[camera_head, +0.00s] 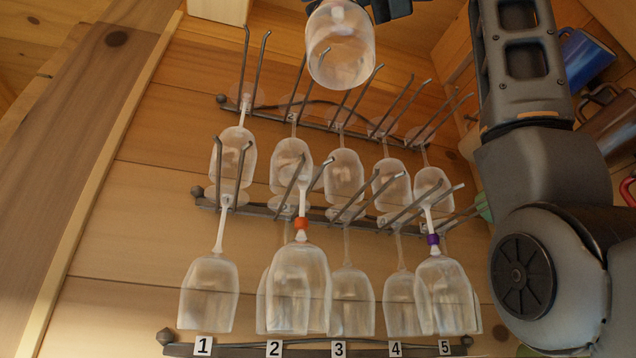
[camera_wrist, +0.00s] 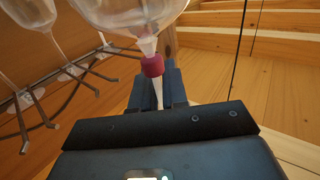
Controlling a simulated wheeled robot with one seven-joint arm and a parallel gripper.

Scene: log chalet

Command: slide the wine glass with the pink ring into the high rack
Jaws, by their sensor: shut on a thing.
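The held wine glass (camera_head: 340,48) hangs bowl-down at the top of the head view. In the wrist view its pink ring (camera_wrist: 152,66) sits on the stem just below the bowl (camera_wrist: 130,12). My gripper (camera_wrist: 160,92) is shut on the stem; in the head view only part of my gripper (camera_head: 385,8) shows at the top edge. The high rack (camera_head: 325,122) is a dark metal bar with upward-pointing prong pairs on the log wall. The held bowl overlaps its middle prongs in the picture; I cannot tell the gap. The glass's foot is hidden.
Several clear glasses (camera_head: 343,175) hang below the high rack. A middle rack (camera_head: 265,209) holds more, including ones with an orange ring (camera_head: 301,223) and a purple ring (camera_head: 433,239). A lower bar (camera_head: 180,349) carries numbered labels. Mugs (camera_head: 585,58) are at right.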

